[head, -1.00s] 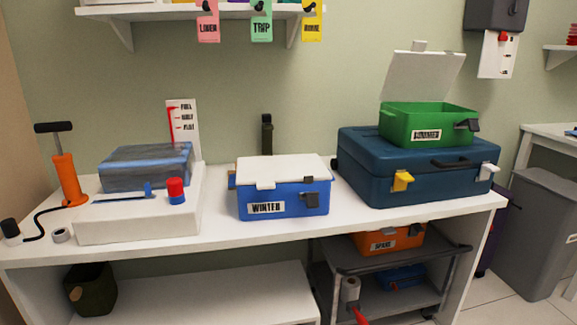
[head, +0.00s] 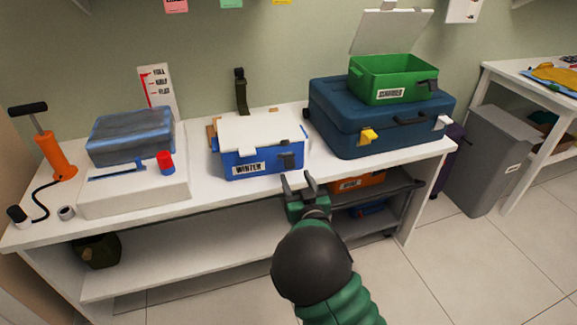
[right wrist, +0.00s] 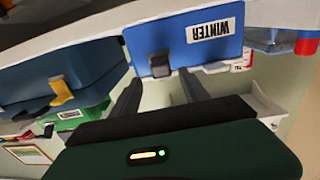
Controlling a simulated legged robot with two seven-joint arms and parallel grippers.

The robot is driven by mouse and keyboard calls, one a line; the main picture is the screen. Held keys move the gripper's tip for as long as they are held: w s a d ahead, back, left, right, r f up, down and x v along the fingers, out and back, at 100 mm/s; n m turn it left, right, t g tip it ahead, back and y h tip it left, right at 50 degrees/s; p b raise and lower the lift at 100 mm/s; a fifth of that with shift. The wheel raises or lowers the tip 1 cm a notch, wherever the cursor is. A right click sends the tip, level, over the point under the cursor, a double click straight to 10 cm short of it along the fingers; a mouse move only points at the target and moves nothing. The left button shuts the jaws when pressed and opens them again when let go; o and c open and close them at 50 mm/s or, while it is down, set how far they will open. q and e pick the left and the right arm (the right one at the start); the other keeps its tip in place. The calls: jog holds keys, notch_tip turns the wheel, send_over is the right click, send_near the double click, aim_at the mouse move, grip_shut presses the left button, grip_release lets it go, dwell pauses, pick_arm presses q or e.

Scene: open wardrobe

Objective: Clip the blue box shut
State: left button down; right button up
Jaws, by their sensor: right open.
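The blue box (head: 262,165), labelled WINTER, stands on the white bench with its white lid (head: 262,132) lying over the top. A dark clip (head: 287,161) is on the right part of its front; whether it is fastened I cannot tell. The box front (right wrist: 190,40) and the clip (right wrist: 160,65) show upside down in the right wrist view. My right gripper (head: 297,181) is open and empty, just in front of and below the clip. Its fingers (right wrist: 160,90) point toward the clip, one on each side of it in the picture, apart from it. My left gripper is not in view.
A dark blue case (head: 375,125) carrying an open green box (head: 385,82) stands right of the blue box. A white block (head: 130,192) with a grey-blue bag (head: 130,140) lies left. A cart with an orange box (head: 357,183) is under the bench.

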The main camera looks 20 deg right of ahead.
aim_at(290, 165)
jog(key=w+b, duration=0.1)
jog(key=w, duration=0.6)
jog(key=shift+f, duration=0.1)
jog(key=shift+w+d, duration=0.1)
jog(key=shift+w, duration=0.3)
